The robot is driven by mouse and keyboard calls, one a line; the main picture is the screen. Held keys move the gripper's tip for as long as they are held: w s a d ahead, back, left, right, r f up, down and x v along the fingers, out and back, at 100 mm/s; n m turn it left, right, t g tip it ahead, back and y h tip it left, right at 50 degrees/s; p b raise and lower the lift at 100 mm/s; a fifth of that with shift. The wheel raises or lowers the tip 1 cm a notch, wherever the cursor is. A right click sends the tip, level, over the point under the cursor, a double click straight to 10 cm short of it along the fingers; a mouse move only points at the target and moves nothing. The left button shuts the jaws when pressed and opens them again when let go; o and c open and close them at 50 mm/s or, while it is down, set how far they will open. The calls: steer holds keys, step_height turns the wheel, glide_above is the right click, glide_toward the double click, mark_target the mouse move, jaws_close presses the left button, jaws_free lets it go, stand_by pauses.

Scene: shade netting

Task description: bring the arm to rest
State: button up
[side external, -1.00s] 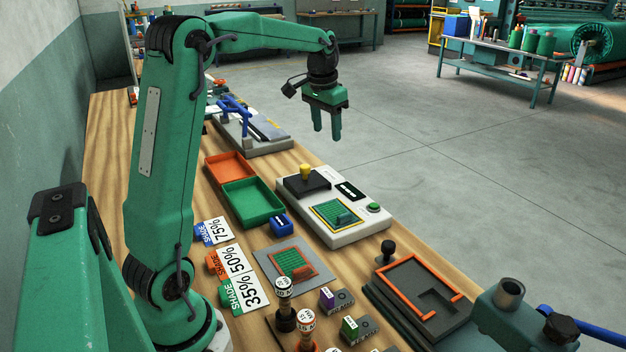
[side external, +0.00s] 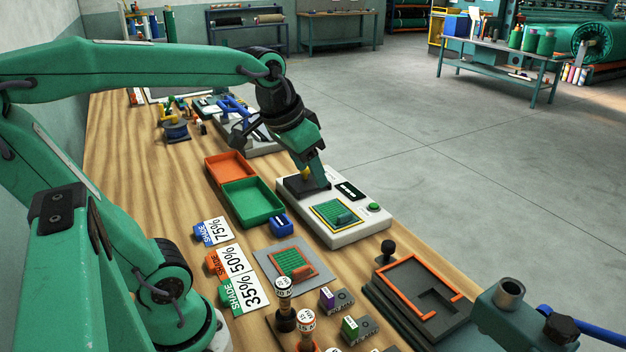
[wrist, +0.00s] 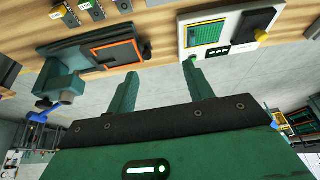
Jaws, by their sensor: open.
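My gripper (side external: 314,176) is open, and its green fingers point down in the side view. In that view the fingers overlap the dark plate and yellow knob (side external: 307,174) of the white device (side external: 345,237). In the wrist view the two fingers of my gripper (wrist: 158,82) stand wide apart with nothing between them. There the white device (wrist: 190,47) is beyond the right finger, with its knob off to the right, not between the fingers. The height of my fingertips above the device is hard to tell.
An orange tray (side external: 248,160) and a green tray (side external: 279,213) sit left of the device. Shade cards (side external: 238,262), a grey plate with green netting (side external: 318,263) and an orange-framed fixture (side external: 461,297) lie nearer. Clear floor (side external: 480,180) extends beyond the bench's right edge.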

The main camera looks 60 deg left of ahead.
steer(key=s+d+f+t, duration=0.1)
steer(key=s+d+f, duration=0.2)
steer(key=s, duration=0.3)
steer(key=shift+s+d+f+m+h, duration=0.15)
steer(key=shift+d+f+m+h, duration=0.15)
steer(key=shift+f, duration=0.05)
